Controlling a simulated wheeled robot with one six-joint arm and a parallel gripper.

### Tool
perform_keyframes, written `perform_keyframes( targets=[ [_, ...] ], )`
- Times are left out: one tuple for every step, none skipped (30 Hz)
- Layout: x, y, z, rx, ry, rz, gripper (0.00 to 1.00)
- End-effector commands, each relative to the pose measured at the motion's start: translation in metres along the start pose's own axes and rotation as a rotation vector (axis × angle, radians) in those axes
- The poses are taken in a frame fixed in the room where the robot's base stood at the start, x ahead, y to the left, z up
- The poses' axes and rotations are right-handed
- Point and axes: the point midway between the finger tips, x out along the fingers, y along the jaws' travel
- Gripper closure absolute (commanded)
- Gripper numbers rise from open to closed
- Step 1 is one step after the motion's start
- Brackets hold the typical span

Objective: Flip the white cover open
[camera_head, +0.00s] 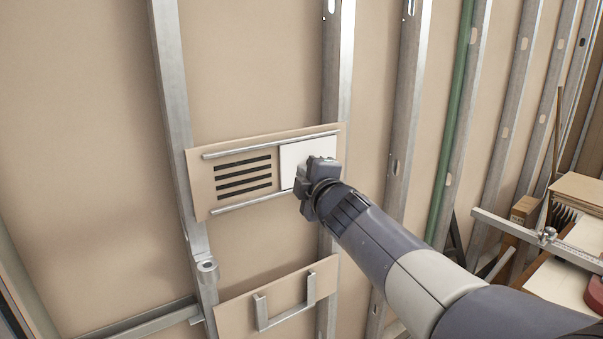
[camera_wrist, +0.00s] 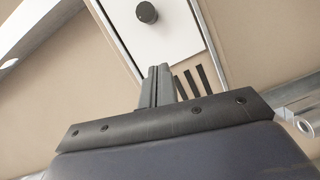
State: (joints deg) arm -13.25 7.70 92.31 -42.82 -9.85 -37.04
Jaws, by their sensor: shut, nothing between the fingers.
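The white cover (camera_head: 296,153) is a flat white panel at the right end of a beige board (camera_head: 202,185), between two metal rails. In the wrist view the white cover (camera_wrist: 178,40) carries a round black knob (camera_wrist: 147,12) near the top edge. The knob is hidden behind my gripper in the head view. My gripper (camera_head: 304,184) is in front of the cover's lower part. In the wrist view my gripper's fingers (camera_wrist: 158,72) are together and empty, below the knob and apart from it in the picture. Whether they touch the cover I cannot tell.
Black slots (camera_head: 243,176) lie left of the cover. Metal rails (camera_head: 270,142) run above and below it. Vertical metal studs (camera_head: 172,100) line the wall. A lower board with a handle (camera_head: 285,312) is beneath. Wood and tools (camera_head: 525,209) stand at the right.

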Motion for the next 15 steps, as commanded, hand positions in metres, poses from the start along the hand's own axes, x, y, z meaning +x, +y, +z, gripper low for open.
perform_keyframes(
  targets=[
    [-0.01,0.001,0.0,-0.002,0.0,0.002,1.0],
    [-0.016,0.002,0.0,-0.002,0.0,0.003,1.0],
    [-0.023,0.001,0.0,0.0,0.0,0.002,1.0],
    [-0.028,0.002,0.0,-0.001,0.0,0.003,1.0],
    [-0.033,0.002,0.0,-0.002,0.0,0.002,1.0],
    [-0.039,0.002,0.0,-0.001,0.0,0.002,1.0],
    [-0.043,0.001,0.0,0.0,0.0,0.001,1.0],
    [-0.047,0.002,0.0,-0.001,0.001,0.002,1.0],
    [-0.052,0.002,0.0,-0.002,0.001,0.001,1.0],
    [-0.055,0.002,0.0,-0.002,0.001,0.001,1.0],
    [-0.058,0.002,-0.001,-0.001,0.001,0.002,1.0],
    [-0.061,0.001,0.0,0.0,0.001,0.001,1.0],
    [-0.062,0.001,0.0,0.0,0.001,0.001,1.0],
    [-0.064,0.001,0.0,0.0,0.001,0.0,1.0],
    [-0.066,0.001,-0.001,0.0,0.001,0.001,1.0]
  ],
)
